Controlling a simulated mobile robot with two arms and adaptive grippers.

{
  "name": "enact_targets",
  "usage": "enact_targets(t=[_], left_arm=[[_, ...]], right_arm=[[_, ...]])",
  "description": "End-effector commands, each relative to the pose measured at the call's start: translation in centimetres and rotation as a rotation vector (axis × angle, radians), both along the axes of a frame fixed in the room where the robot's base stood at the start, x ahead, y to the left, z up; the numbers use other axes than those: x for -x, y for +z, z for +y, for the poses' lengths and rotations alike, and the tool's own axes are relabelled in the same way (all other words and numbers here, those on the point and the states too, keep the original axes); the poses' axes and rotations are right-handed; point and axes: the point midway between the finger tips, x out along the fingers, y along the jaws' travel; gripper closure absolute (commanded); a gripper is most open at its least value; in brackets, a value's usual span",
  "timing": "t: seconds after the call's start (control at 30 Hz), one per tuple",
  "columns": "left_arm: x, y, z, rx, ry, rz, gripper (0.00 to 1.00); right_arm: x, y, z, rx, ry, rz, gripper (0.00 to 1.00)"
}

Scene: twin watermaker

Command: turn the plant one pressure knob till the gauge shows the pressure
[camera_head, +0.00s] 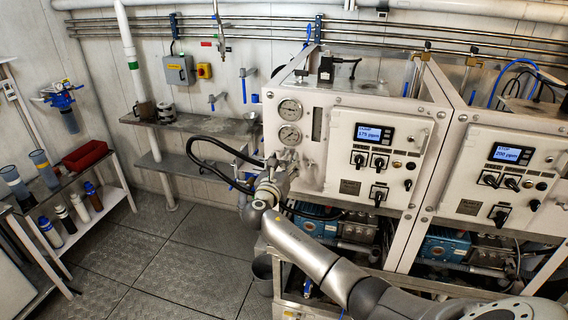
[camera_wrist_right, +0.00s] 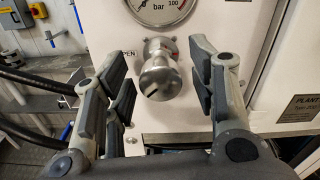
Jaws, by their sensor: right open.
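The plant one pressure knob (camera_wrist_right: 160,78) is a round silver knob on the white panel. In the right wrist view it lies between the open fingers of my right gripper (camera_wrist_right: 158,85), with gaps on both sides. The pressure gauge (camera_wrist_right: 162,8) is right above it, cut by the top edge; its scale reads "bar" and 100, and its needle is hard to read. In the head view my right gripper (camera_head: 280,172) is at the left part of the panel and hides the knob. Two gauges, an upper one (camera_head: 290,110) and a lower one (camera_head: 290,135), show above it. My left gripper is not in view.
Plant one's panel carries a display (camera_head: 374,134) reading 175 ppm and several black switches. The second plant's display (camera_head: 510,153) reads 200 ppm. A black hose (camera_head: 205,140) loops left of the gripper. A shelf with bottles (camera_head: 70,215) stands far left; the floor (camera_head: 190,270) between is clear.

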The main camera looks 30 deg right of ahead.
Motion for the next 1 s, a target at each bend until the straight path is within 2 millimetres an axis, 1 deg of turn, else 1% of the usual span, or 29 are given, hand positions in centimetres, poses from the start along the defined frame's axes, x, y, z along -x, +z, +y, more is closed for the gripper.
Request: enact_targets(t=[0.1, 0.13, 0.4, 0.47, 0.5, 1.0], left_arm=[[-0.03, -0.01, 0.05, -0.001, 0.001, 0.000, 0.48], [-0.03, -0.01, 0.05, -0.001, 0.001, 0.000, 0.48], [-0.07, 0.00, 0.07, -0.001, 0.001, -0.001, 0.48], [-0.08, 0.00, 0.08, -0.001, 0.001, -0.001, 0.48], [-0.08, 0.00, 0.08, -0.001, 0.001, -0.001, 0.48], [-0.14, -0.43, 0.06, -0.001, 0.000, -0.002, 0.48]], right_arm=[[0.00, 0.00, 0.00, 0.000, 0.000, 0.000, 0.48], [0.00, -0.01, 0.00, 0.000, 0.000, 0.000, 0.50], [0.02, -0.02, 0.01, 0.001, 0.000, 0.001, 0.85], [0.02, -0.02, 0.01, 0.001, 0.000, 0.001, 0.93], [0.02, -0.02, 0.01, 0.001, 0.000, 0.001, 0.95], [0.02, -0.10, 0.04, -0.035, 0.000, -0.041, 0.95]])
